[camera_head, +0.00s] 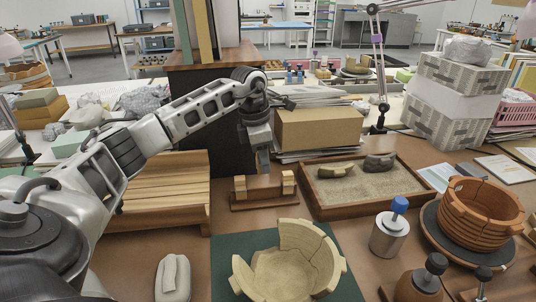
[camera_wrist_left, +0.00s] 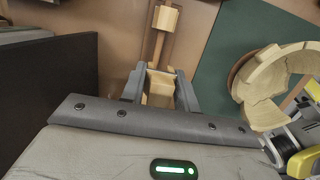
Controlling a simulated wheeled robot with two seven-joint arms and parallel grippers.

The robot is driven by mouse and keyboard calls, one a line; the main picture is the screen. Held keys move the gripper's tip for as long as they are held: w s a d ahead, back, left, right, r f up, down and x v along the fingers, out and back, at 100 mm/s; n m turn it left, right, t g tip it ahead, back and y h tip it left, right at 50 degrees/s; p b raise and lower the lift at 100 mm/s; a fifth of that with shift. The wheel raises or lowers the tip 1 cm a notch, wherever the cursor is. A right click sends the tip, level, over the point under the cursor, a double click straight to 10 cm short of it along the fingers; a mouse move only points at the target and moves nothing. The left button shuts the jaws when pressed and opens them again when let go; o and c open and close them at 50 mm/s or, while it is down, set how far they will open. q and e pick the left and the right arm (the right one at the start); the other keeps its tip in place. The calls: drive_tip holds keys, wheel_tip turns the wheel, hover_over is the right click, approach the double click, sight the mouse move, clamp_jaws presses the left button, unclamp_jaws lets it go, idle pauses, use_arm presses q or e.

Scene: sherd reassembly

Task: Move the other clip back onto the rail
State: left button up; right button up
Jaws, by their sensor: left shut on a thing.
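A small wooden rail (camera_head: 264,200) stands on the table, with a pale wooden block (camera_head: 240,187) at its left and another pale block (camera_head: 288,183) at its right. My left gripper (camera_head: 264,168) points down just above and behind the rail's middle. In the left wrist view the gripper (camera_wrist_left: 160,85) is shut on a pale wooden clip (camera_wrist_left: 160,92). The rail's bar runs away beyond the fingers to a pale block (camera_wrist_left: 165,18). The fingers hide part of the rail, and I cannot tell whether the held clip touches it. My right gripper is not in view.
A pale broken bowl (camera_head: 285,265) stands on a green mat (camera_head: 228,250) in front of the rail. A sand tray (camera_head: 330,211) with sherds is to the right. A slatted wooden rack (camera_head: 160,190) is to the left, and a cardboard box (camera_head: 318,128) is behind.

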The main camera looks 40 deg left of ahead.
sight(266, 186)
use_arm(q)
drive_tip(key=shift+w+d+f+b, duration=0.1)
drive_tip(key=shift+d+f+b, duration=0.05)
drive_tip(key=shift+f+b, duration=0.75)
drive_tip(key=f, duration=0.1)
drive_tip(key=b, duration=0.1)
drive_tip(key=f, duration=0.1)
drive_tip(key=shift+w+a+f+b, duration=0.25)
drive_tip(key=shift+w+f+b, duration=0.05)
drive_tip(key=shift+b, duration=0.05)
drive_tip(key=shift+s+d+f, duration=0.1)
drive_tip(key=shift+f, duration=0.15)
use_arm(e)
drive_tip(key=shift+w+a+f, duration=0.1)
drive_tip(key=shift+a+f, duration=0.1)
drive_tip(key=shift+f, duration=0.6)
use_arm(q)
drive_tip(key=shift+p, duration=0.35)
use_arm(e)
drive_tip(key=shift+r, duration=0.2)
use_arm(q)
drive_tip(key=shift+f+b, duration=0.5)
drive_tip(key=shift+f, duration=1.05)
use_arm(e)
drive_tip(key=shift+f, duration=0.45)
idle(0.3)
use_arm(q)
drive_tip(key=o, duration=0.8)
